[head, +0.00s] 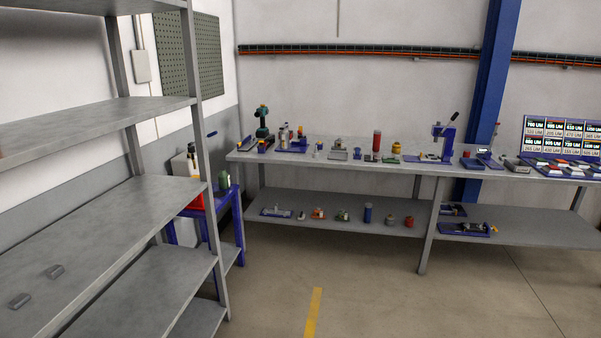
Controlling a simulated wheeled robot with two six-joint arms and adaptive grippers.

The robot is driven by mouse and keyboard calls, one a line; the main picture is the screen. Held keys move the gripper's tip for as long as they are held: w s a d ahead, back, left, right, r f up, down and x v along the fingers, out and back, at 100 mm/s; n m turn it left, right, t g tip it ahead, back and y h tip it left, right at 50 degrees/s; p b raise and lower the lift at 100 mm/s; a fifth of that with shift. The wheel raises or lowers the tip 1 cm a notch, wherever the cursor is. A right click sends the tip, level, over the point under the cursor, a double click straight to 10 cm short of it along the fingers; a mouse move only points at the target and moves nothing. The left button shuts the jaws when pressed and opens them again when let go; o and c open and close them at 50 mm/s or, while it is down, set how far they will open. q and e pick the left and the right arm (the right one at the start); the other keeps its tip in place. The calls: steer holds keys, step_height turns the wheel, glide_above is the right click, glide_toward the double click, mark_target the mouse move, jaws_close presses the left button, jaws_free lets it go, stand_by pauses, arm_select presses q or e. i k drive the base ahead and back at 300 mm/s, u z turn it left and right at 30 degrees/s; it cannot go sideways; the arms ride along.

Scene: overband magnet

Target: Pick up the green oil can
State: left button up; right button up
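A small green can-shaped item (223,181) stands on the blue stand (236,196) at the left end of the workbench, just right of a grey shelf post. It looks like the green oil can, but it is too small to make out a spout. A red item (195,201) sits to its left, partly hidden by the shelf post. A green and black tool (262,123) stands upright on the bench's left end. Neither of my grippers is in view.
A grey metal shelf rack (110,235) fills the left foreground, with two small grey blocks on one shelf. The long workbench (340,170) holds many tools and containers. A blue column (490,90) stands behind it. The floor (370,295) in front is clear.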

mark_target(223, 178)
steer(key=i, duration=4.75)
steer(key=u, duration=0.95)
